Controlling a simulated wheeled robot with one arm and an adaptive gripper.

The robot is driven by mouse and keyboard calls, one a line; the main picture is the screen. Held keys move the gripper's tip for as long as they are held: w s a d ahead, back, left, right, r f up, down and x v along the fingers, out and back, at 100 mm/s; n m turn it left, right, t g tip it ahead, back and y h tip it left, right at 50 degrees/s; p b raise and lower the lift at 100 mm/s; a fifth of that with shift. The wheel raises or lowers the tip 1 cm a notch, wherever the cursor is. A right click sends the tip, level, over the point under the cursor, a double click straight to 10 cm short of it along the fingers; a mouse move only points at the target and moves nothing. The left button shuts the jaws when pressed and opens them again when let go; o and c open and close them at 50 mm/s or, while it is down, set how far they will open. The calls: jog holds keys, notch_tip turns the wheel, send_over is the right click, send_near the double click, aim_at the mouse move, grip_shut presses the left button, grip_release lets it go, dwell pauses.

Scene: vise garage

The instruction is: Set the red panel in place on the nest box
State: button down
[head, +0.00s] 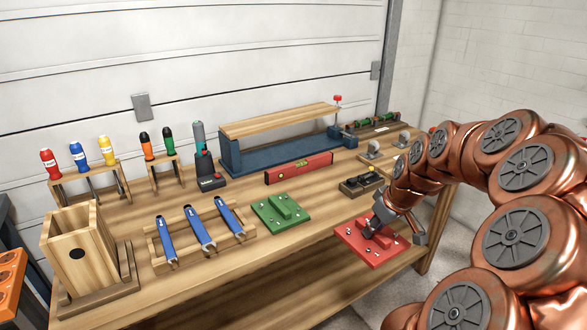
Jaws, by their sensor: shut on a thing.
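The red panel (357,243) lies at the right front edge of the workbench, with several small bright studs or screws on its face. My gripper (375,229) is lowered over it from the right and is shut on the raised part in its middle. I cannot tell whether the panel is lifted off the bench. The nest box (75,252) stands upright at the left front of the bench, on a wooden base. It is a wooden box with an open top and a dark round hole in its front.
A green panel (270,218) with a raised bar lies left of the red one. A rack (160,250) holds blue wrenches (200,228) between it and the nest box. Screwdrivers, a red level (298,168) and a blue vise (275,156) holding a plank stand behind.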

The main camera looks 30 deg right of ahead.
jog(key=w+a, duration=1.1)
jog(key=a, duration=0.5)
jog(key=w+a+r, duration=0.1)
jog(key=w+a, duration=1)
jog(key=a, duration=0.6)
jog(key=shift+w+r, duration=0.2)
jog(key=shift+r, duration=0.05)
